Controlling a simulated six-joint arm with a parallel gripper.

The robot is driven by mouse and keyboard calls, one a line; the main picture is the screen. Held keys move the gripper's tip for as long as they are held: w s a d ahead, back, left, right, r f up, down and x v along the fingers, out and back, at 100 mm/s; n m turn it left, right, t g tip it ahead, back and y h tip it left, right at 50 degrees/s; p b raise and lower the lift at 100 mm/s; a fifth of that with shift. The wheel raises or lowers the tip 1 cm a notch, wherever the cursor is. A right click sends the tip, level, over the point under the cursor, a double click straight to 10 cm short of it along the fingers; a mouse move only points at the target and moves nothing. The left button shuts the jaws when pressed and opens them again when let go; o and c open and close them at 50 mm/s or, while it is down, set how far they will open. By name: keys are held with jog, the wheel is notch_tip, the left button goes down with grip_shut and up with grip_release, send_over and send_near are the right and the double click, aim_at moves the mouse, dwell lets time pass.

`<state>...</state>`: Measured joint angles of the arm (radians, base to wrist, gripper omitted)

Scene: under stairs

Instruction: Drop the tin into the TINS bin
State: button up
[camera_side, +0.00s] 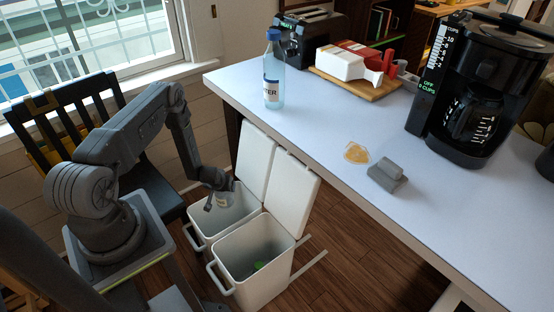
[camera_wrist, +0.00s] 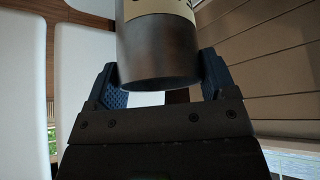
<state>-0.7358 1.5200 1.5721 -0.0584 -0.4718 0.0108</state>
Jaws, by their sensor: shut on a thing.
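My gripper (camera_side: 221,195) is shut on the tin (camera_wrist: 158,55) and hangs over the mouth of the rear white bin (camera_side: 246,222). In the wrist view, the tin sits between the two blue fingers of my gripper (camera_wrist: 160,80); it has a dark metal end and a pale label band. In the side view the tin is small and mostly covered by the fingers. The front white bin (camera_side: 272,292) stands beside the rear one, also open. No TINS label can be read on either bin.
Both lids (camera_side: 293,192) stand upright against the table (camera_side: 330,150). A green thing (camera_side: 258,265) lies in the front bin. A chair (camera_side: 85,110) stands behind my arm. A water bottle (camera_side: 273,80), a grey block (camera_side: 386,176) and a coffee maker (camera_side: 480,90) are on the table.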

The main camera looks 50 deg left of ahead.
jog(key=shift+f, duration=0.45)
jog(key=o, duration=1.2)
jog(key=v, duration=1.4)
